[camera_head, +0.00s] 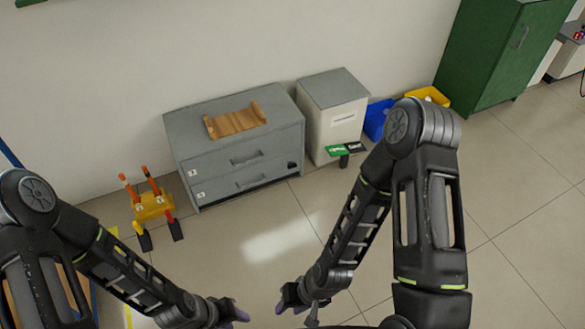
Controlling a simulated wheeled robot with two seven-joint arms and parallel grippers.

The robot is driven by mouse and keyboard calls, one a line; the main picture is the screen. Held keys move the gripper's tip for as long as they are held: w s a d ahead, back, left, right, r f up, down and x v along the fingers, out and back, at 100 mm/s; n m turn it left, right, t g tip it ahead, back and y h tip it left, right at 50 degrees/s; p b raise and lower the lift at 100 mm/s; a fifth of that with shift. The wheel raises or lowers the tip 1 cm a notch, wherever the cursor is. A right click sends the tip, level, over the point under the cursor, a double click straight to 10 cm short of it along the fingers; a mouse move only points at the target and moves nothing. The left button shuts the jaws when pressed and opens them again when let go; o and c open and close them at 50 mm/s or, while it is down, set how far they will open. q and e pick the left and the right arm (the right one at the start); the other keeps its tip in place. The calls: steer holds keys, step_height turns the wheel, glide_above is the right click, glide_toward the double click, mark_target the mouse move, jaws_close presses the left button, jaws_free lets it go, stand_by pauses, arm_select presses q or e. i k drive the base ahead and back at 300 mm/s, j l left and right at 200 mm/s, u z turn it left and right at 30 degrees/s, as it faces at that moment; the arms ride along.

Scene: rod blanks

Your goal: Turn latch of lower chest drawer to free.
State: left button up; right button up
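The grey chest (181,127) stands against the wall with two drawers, one above the other. The upper drawer (222,163) and the lower drawer (227,188) both look shut, each with a dark bar handle. A small white plate with a dark mark (200,195) sits at the left end of the lower drawer. A dark patch (291,166) shows near the right end. Which way any latch is turned is too small to tell. My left gripper (238,313) and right gripper (288,306) are low in front of the chest, apart from it. Their finger openings are unclear.
A wooden tray (236,122) lies on the chest. A grey-white cabinet (335,112) stands close on its right, with blue (377,119) and yellow (433,96) bins beyond. A yellow stand with orange-tipped rods (153,207) is on the floor at left. Floor before the chest is clear.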

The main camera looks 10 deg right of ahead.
mark_target(291, 166)
steer(key=i+l+z, duration=0.25)
steer(key=i, duration=0.3)
steer(key=i+l+z, duration=0.25)
steer(key=i, duration=0.3)
steer(key=i+z, duration=0.25)
steer(key=i, duration=0.3)
